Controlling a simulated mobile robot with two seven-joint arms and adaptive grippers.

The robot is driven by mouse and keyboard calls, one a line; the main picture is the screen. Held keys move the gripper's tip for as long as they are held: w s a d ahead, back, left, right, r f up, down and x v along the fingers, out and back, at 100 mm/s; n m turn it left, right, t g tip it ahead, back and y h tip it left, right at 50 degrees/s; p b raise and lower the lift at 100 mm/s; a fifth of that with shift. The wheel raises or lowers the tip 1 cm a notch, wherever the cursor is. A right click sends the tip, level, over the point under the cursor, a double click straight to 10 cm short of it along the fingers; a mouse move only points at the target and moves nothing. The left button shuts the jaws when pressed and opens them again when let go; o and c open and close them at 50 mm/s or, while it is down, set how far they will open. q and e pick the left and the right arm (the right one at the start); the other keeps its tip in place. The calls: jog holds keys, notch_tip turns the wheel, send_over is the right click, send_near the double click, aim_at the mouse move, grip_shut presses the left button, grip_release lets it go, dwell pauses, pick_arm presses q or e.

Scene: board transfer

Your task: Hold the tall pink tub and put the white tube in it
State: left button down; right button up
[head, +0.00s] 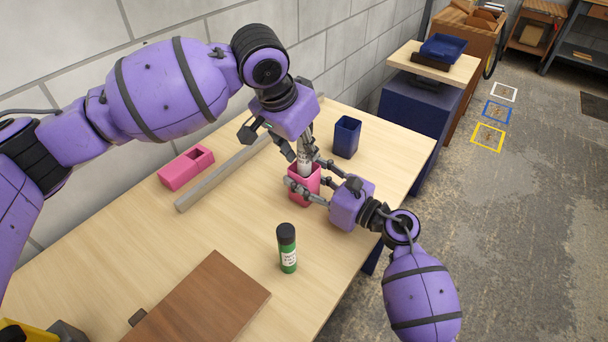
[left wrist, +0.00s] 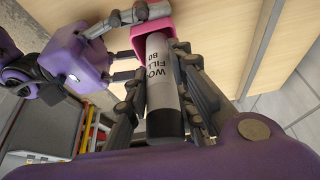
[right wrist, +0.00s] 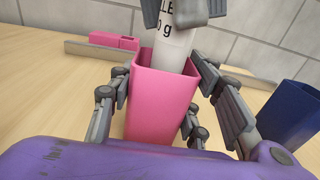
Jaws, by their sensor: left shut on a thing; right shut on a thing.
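The tall pink tub (head: 303,190) stands upright on the table. My right gripper (head: 310,187) is shut on its sides; the tub fills the middle of the right wrist view (right wrist: 160,105). The white tube (head: 304,160), with dark lettering and a dark end, is gripped by my left gripper (head: 305,148) above the tub. In the left wrist view the tube (left wrist: 160,80) points at the tub's pink rim (left wrist: 141,38). In the right wrist view the tube's lower end (right wrist: 172,55) is within the tub's mouth; I cannot tell how deep.
A dark blue tub (head: 346,138) stands right behind the pink tub. A lying pink block-shaped container (head: 186,168) and a grey bar (head: 225,175) are to the left. A green tube with a black cap (head: 287,250) and a brown board (head: 205,300) are in front.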

pick_arm(q)
jog(key=c, duration=1.4)
grip_release()
jog(key=v, duration=1.2)
pick_arm(e)
jog(key=o, duration=1.2)
jog(key=shift+o, duration=0.2)
